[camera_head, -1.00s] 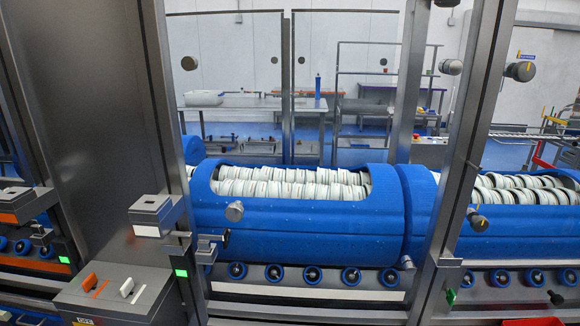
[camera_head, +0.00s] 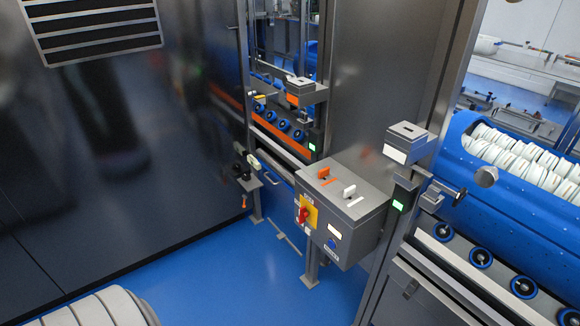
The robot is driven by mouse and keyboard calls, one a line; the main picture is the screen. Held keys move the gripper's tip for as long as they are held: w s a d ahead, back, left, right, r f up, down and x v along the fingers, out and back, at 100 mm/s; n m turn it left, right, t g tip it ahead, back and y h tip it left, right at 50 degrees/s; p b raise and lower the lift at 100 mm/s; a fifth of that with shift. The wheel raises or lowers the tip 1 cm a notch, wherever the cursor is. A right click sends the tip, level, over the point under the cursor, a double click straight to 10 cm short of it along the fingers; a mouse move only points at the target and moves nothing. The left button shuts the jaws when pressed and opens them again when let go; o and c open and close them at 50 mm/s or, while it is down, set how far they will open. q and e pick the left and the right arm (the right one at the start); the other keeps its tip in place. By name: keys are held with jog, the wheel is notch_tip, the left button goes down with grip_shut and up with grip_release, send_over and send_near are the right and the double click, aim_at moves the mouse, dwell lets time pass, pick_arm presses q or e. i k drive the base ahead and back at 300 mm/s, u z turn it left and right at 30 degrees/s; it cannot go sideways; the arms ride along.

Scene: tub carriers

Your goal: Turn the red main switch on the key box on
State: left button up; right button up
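The key box (camera_head: 357,232) is a grey metal box on a post, right of the middle in the head view. Its front carries the red main switch (camera_head: 303,215) on a yellow plate (camera_head: 311,213). The red handle looks roughly upright, but it is too small to tell its exact setting. A blue round button (camera_head: 335,231) sits on the front to the right of the switch. An orange key (camera_head: 323,174) and a white key (camera_head: 349,191) stand on the sloped top. Neither of my grippers shows.
A dark cabinet wall (camera_head: 130,140) fills the left. Open blue floor (camera_head: 215,275) lies before the key box. The blue tub (camera_head: 470,195) with white discs stands right, above rollers.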

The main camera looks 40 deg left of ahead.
aim_at(303, 213)
jog(key=u, duration=1.4)
jog(key=i, duration=0.35)
jog(key=z, duration=0.65)
